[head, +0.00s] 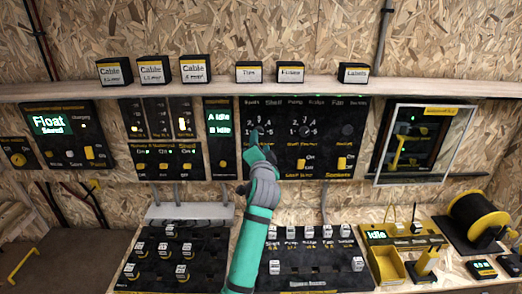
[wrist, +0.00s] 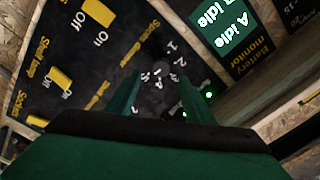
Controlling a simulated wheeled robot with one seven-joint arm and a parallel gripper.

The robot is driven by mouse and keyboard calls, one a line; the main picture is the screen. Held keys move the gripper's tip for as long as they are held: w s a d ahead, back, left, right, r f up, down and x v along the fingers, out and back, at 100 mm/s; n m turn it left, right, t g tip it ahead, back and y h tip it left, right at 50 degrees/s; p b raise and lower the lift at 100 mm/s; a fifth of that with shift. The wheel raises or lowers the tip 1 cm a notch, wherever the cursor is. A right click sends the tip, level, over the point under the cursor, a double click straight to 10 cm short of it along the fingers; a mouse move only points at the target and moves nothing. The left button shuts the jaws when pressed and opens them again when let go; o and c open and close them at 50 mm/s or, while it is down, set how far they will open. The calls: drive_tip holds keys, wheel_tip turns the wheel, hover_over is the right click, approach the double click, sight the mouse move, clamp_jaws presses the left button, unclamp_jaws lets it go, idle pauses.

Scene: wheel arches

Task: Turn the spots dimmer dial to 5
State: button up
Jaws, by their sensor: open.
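The spots dimmer dial is a dark round knob with white numbers around it on the black switch panel (head: 325,150). In the head view my gripper (head: 259,137) is in front of it and hides much of it; some numbers show above. In the wrist view the dial (wrist: 160,70) lies beyond and between the two green fingers of my gripper (wrist: 158,95). The fingers are apart, with nothing visibly clamped. I cannot tell whether they touch the dial.
A similar numbered dial (head: 305,131) is just to the right, with yellow switches below. A green-lit battery monitor (head: 219,124) is to the left. A wooden shelf (head: 235,88) with labelled black boxes runs above.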

drive_tip(key=s, duration=0.4)
drive_tip(key=shift+a, duration=0.1)
drive_tip(key=shift+w, duration=0.1)
